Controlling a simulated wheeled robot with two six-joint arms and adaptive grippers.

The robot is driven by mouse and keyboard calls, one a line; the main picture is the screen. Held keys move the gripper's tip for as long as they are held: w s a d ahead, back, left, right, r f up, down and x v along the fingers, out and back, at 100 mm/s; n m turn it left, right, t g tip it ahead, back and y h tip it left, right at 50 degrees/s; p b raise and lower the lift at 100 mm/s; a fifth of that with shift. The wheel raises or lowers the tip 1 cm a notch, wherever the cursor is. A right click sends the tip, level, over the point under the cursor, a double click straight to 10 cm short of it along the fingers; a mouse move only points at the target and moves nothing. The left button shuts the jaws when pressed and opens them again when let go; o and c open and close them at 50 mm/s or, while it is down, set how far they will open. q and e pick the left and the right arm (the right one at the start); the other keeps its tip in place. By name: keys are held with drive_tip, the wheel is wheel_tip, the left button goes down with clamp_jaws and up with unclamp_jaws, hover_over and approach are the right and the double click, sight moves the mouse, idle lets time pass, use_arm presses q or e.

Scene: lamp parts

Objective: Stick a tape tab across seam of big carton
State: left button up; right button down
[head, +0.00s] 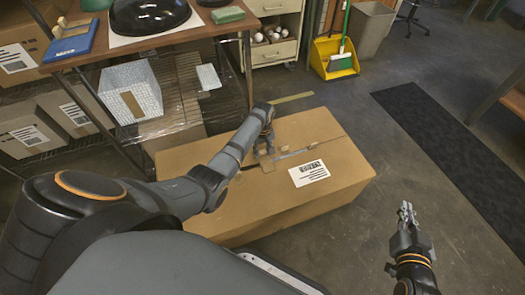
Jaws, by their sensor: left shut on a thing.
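The big carton (250,212) lies on the floor in the middle of the head view, closed on top. A seam (294,154) runs across its top, partly hidden by my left gripper. My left gripper (265,152) is over the seam, pointing down, shut on a small tan tape tab (267,164). The tab is at the carton's top by the seam; I cannot tell whether it touches. My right gripper (406,212) is to the right of the carton, over the floor, with nothing visible in it; its finger gap is too small to judge.
A white label (309,173) is on the carton top. A wooden table (150,48) with a wire shelf (185,122) below stands behind left. A yellow dustpan (335,62) and grey bin (370,30) stand at the back. Floor right of the carton is free up to a dark mat (450,145).

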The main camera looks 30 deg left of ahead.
use_arm(q)
drive_tip(key=shift+f, duration=0.1)
drive_tip(key=o, duration=0.9)
drive_tip(key=shift+c, duration=0.2)
wheel_tip(320, 180, up, 12)
